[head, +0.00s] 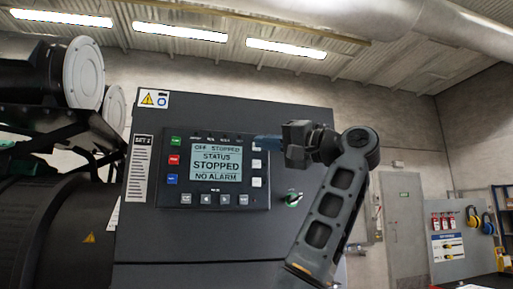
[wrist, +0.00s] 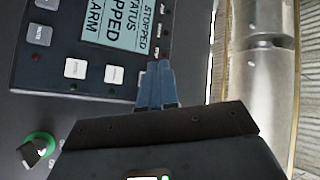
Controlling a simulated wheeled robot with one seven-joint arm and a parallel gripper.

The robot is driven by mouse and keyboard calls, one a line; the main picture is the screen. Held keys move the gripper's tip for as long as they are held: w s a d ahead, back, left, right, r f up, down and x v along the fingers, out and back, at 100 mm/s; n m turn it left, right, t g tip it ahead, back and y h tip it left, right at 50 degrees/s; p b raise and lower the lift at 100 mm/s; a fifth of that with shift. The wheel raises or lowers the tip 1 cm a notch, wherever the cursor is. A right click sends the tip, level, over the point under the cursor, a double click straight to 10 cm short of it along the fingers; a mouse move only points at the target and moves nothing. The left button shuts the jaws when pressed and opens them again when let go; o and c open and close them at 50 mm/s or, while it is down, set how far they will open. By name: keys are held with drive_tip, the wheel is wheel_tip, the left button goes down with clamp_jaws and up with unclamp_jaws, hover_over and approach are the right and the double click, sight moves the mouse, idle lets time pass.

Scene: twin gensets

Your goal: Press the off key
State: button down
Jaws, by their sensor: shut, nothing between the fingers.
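The control panel (head: 200,205) shows a lit screen (head: 216,163) reading "STATUS STOPPED" and "NO ALARM", with "STOPPED" also in its top line. Green (head: 175,141), red (head: 173,160) and blue (head: 171,179) keys stand left of the screen. A column of white keys (head: 257,181) is on its right; two show in the wrist view (wrist: 117,74). I cannot read which key is off. My gripper (head: 259,139) is shut and empty. Its fingertips (wrist: 162,66) are over the panel's upper right and hide what lies behind them. I cannot tell if they touch.
A dark generator (head: 70,220) stands at left. A grey door (head: 404,225) and a safety board (head: 447,245) are at right.

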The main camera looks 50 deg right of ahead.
drive_tip(key=shift+s+a+b, duration=0.2)
drive_tip(key=shift+s+a, duration=0.55)
drive_tip(key=shift+s, duration=0.3)
drive_tip(key=shift+s+a+b, duration=0.15)
drive_tip(key=shift+s+a, duration=0.55)
drive_tip(key=shift+s, duration=0.35)
